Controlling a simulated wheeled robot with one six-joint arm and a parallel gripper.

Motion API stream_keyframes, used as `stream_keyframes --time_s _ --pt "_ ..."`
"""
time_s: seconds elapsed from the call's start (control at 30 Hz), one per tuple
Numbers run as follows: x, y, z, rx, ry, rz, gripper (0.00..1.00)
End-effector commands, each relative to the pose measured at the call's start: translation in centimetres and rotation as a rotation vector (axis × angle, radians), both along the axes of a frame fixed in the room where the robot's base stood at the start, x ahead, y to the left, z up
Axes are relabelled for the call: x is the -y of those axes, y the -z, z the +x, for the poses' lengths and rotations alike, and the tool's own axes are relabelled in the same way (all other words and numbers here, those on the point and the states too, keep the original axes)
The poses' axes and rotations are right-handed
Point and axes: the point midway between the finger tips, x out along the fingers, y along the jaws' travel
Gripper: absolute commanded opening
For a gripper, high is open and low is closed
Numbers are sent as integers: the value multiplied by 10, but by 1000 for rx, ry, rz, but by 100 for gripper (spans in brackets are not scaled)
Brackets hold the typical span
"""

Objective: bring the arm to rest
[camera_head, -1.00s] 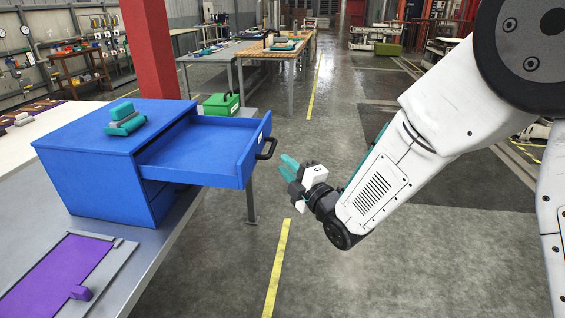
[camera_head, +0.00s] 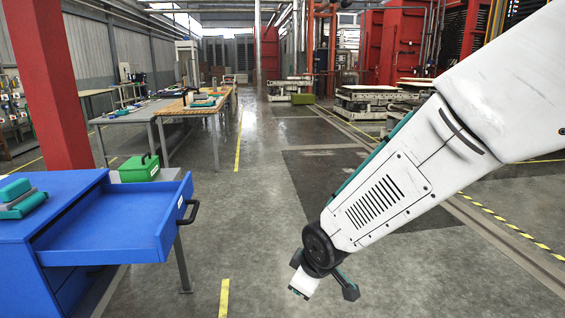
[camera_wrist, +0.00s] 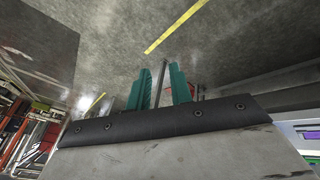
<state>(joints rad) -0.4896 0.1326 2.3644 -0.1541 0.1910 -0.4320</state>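My arm (camera_head: 400,180) reaches from the upper right down to the lower middle of the head view. My gripper (camera_head: 304,283) hangs low over the floor, to the right of the blue drawer unit and clear of it. A thin grey post shows in the gap, behind the fingers.
The blue drawer unit (camera_head: 60,195) stands at the left with its top drawer (camera_head: 150,238) pulled out. A teal object (camera_head: 20,205) lies on it. A green case (camera_head: 140,168) and worktables (camera_head: 170,110) are behind. Open floor (camera_head: 240,220) lies between the drawer and my arm.

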Motion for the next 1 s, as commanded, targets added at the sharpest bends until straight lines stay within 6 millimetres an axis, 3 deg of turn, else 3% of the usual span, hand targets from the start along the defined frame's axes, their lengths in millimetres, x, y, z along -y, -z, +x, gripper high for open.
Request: stream_keyframes --time_s 0.03,0.2,0.4,0.53,0.7,1.0 --pt "29 -16 -16 -68 110 -11 22" --pt "106 -58 -86 -291 451 -48 22" --pt "167 -105 -171 -462 771 -50 22" --pt "191 -129 -215 -502 910 -19 22" --pt "209 -149 -237 -433 991 62 22" --pt "222 -162 -242 -370 1044 111 22"
